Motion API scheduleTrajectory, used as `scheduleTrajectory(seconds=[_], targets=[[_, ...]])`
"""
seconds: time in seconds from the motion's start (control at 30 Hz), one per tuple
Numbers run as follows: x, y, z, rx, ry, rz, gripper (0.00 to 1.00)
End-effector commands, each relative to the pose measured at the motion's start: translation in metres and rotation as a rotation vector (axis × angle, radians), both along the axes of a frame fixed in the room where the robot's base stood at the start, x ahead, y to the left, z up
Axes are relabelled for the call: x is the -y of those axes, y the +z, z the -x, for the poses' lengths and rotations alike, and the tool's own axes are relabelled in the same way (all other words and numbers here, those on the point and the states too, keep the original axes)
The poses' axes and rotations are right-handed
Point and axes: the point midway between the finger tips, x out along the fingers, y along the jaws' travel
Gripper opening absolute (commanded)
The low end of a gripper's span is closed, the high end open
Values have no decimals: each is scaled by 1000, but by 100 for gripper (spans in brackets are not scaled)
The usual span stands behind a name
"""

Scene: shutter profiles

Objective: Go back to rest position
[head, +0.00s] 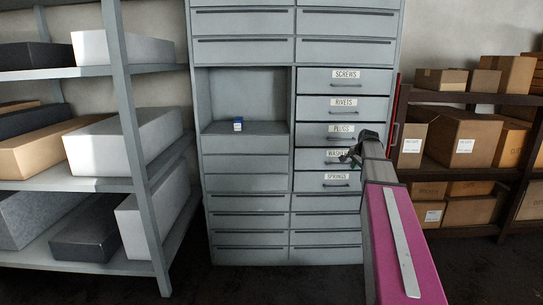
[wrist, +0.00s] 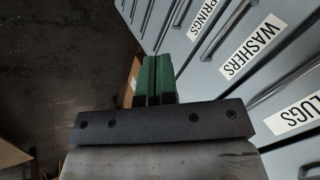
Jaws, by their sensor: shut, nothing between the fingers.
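My gripper (head: 350,154) is in front of the cabinet's labelled drawers, near the washers drawer (head: 338,155). In the wrist view the green fingers of my gripper (wrist: 153,78) lie close together and hold nothing. The washers drawer also shows in the wrist view (wrist: 222,82), beside the springs drawer (wrist: 192,40) and the plugs drawer (wrist: 308,140). All the labelled drawers look shut in the head view. My arm hides part of the cabinet's right side.
A small blue and white item (head: 238,124) sits in the cabinet's open compartment (head: 242,85). A shelf rack (head: 128,140) with long boxes stands at the left. A dark rack (head: 470,98) with cardboard boxes stands at the right. Dark floor (head: 285,278) lies open in front of the cabinet.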

Motion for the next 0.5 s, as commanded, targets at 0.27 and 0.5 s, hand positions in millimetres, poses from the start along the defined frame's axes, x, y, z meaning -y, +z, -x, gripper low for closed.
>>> scheduleTrajectory(seconds=[0.27, 0.5], targets=[[-88, -124, 102, -149, 299, 125, 0], [-147, -205, 199, -269, 575, 218, 0]])
